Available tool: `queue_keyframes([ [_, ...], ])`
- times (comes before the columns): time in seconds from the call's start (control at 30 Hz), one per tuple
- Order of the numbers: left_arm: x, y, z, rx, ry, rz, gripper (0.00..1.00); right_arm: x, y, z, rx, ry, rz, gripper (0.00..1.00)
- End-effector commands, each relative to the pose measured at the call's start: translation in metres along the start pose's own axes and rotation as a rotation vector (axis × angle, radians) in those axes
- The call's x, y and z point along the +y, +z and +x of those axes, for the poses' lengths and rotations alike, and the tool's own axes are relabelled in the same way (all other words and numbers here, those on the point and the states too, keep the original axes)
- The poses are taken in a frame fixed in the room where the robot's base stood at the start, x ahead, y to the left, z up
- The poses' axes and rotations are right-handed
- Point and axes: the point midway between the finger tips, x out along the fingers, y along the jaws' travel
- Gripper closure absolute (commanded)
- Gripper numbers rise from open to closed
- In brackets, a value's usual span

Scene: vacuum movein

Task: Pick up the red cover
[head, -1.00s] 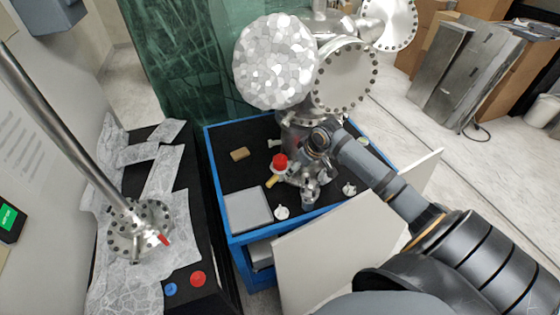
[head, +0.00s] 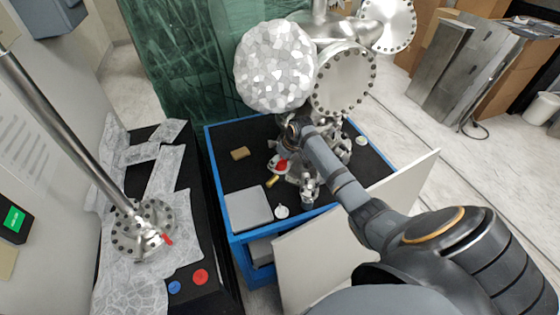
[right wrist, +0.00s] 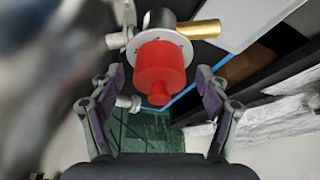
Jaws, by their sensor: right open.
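The red cover (head: 282,166) is a small cap on a metal fitting on the black top of the blue-framed cart, in front of the steel chamber. My right gripper partly hides it in the head view. In the right wrist view the red cover (right wrist: 158,70) is a stepped cylinder against a round flange (right wrist: 175,38), with its narrow end towards the camera. My right gripper (right wrist: 157,84) is open and empty, its fingertips on either side of the cover with gaps visible. In the head view this gripper (head: 279,158) is at the cover. My left gripper is not in view.
The steel chamber (head: 343,80) stands close beside my right arm. A brass-coloured piece (head: 272,181), grey box (head: 248,208) and tan block (head: 240,153) lie on the cart. A white panel (head: 325,255) borders its front. Red (head: 200,276) and blue (head: 174,287) discs lie on the left table.

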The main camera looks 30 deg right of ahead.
Motion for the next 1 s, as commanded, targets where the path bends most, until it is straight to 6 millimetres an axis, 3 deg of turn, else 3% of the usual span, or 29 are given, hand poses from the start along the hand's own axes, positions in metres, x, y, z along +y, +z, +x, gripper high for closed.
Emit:
queue_keyframes([
  [0.1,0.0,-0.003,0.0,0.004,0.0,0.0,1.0,0.0,0.0,0.0,0.0,0.0,0.0,0.27],
  [0.43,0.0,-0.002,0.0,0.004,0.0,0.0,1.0,0.0,0.0,0.0,0.0,0.0,0.001,0.71],
  [0.77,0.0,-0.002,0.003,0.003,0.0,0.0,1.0,0.001,-0.001,-0.003,0.001,0.001,0.001,0.72],
  [1.0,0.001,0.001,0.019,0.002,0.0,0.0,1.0,0.001,-0.012,-0.028,0.005,0.003,0.0,0.72],
])
